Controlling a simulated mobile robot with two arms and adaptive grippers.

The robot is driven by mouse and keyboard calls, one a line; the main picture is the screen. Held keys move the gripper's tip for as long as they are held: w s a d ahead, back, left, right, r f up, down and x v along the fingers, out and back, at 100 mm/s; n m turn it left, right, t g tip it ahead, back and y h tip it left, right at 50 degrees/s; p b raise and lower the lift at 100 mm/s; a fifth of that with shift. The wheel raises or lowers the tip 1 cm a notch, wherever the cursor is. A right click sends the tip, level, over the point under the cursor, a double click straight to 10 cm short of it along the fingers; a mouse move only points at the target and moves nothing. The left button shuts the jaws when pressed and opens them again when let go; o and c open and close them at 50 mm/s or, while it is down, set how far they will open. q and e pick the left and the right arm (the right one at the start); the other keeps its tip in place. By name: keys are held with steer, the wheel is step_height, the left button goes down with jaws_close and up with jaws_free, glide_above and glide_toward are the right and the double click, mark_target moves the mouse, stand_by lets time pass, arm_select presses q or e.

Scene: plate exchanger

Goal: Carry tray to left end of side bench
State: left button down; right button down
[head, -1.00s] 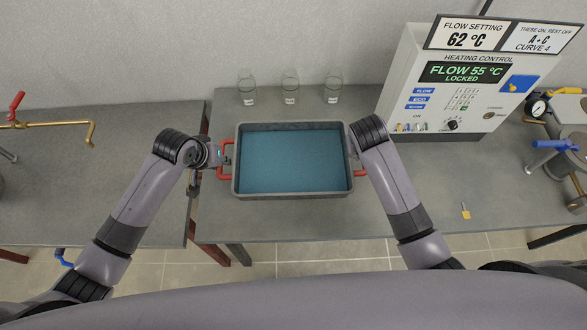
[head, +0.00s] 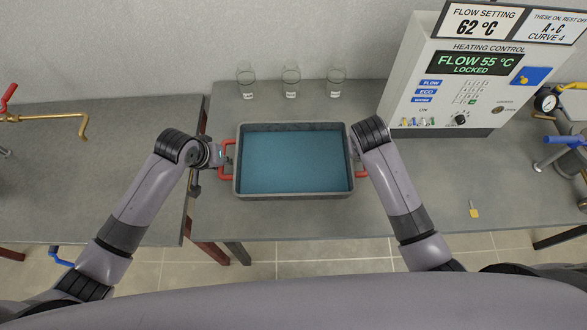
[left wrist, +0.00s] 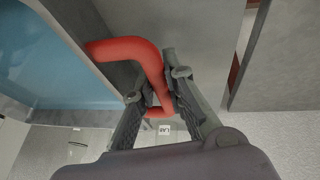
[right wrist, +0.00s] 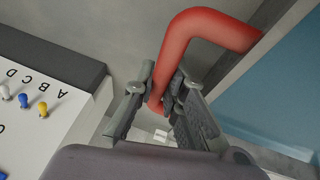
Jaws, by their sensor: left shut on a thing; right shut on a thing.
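A grey tray (head: 293,196) with a blue inside and red handles is between my two arms, over the bench with the heating control box. My left gripper (head: 224,158) is shut on the tray's left red handle, which shows large in the left wrist view (left wrist: 140,52). My right gripper (head: 357,155) is shut on the right red handle, seen in the right wrist view (right wrist: 200,30). The tray looks level. I cannot tell for sure whether it is clear of the bench top. The side bench (head: 90,170) is at the left, across a narrow gap.
Several glass beakers (head: 290,82) stand behind the tray. The heating control box (head: 455,80) stands to its right. A small yellow-tipped item (head: 474,210) lies at the right. A brass pipe (head: 50,119) reaches over the left bench, whose middle is clear.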

arm_select(q)
steer(key=shift+f+b, duration=0.65)
steer(key=shift+f, duration=0.1)
arm_select(e)
steer(key=shift+f, duration=0.65)
arm_select(q)
steer(key=c, duration=1.6)
jaws_free()
steer(key=shift+c, duration=0.2)
arm_select(e)
steer(key=c, duration=1.6)
jaws_free()
steer(key=shift+c, duration=0.2)
steer(key=shift+s, duration=0.1)
arm_select(q)
steer(key=v, duration=0.8)
arm_select(e)
steer(key=v, duration=1.2)
